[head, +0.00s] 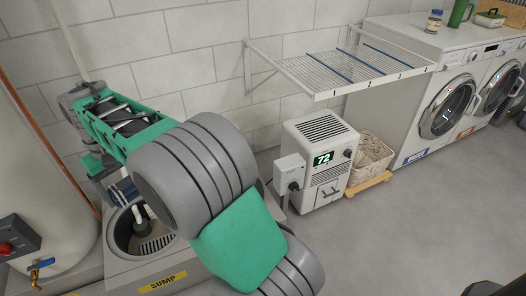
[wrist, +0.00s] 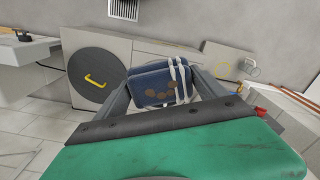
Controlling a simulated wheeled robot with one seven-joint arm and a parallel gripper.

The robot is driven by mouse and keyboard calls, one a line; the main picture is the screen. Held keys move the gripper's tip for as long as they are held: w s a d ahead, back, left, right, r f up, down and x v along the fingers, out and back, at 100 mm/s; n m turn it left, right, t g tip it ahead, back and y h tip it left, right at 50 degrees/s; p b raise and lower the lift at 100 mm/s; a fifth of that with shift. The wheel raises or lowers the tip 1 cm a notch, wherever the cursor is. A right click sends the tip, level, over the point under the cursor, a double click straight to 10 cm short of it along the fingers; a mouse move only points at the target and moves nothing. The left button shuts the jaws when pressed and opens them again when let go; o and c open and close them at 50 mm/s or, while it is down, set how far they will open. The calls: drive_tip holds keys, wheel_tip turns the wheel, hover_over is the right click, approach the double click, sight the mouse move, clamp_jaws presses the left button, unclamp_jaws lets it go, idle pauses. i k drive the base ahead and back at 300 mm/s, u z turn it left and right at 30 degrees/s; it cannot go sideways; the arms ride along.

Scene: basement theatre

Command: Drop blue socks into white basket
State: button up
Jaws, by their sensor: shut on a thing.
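In the wrist view my gripper (wrist: 160,88) is shut on the blue socks (wrist: 150,84), a dark blue folded bundle with white stripes and brownish patches. In the head view a bit of the blue socks (head: 125,189) shows below my arm at the left, near the open sump pit; the fingertips are mostly hidden there. The white basket (head: 372,153) is a pale woven basket on a low wooden stand in the head view, right of the white dehumidifier. It is well to the right of my gripper and apart from it.
The sump pit (head: 145,240) is open below my arm. The dehumidifier (head: 319,160) stands left of the basket, under a wire wall rack (head: 345,70). Washing machines (head: 445,100) stand at the right. A tank (head: 40,170) is at far left. The floor (head: 410,220) at right is clear.

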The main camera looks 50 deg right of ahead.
sight(357, 167)
drive_tip(key=u, duration=0.4)
drive_tip(key=k, duration=1.6)
drive_tip(key=z, duration=2.25)
drive_tip(key=i, duration=1)
